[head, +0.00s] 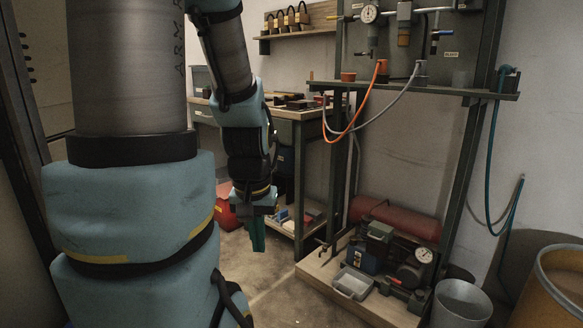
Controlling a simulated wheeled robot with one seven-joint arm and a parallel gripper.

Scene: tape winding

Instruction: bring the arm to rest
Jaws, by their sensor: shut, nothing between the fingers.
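My arm fills the left of the head view, its thick blue and grey links close to the camera. The far part of the arm hangs down, and my gripper (257,236) points at the floor at its lower end. The gripper is shut and holds nothing. It hangs in the air in front of the workbench's lower part, clear of the bench top. The tape to wind is not clearly visible.
A workbench (305,115) with small items stands behind the arm. A pneumatic stand with an upper shelf (450,91) carries gauges and hoses. A compressor with a red tank (400,219) sits low on a wooden base. A bucket (461,304) and a barrel (556,285) stand at right. Floor between is clear.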

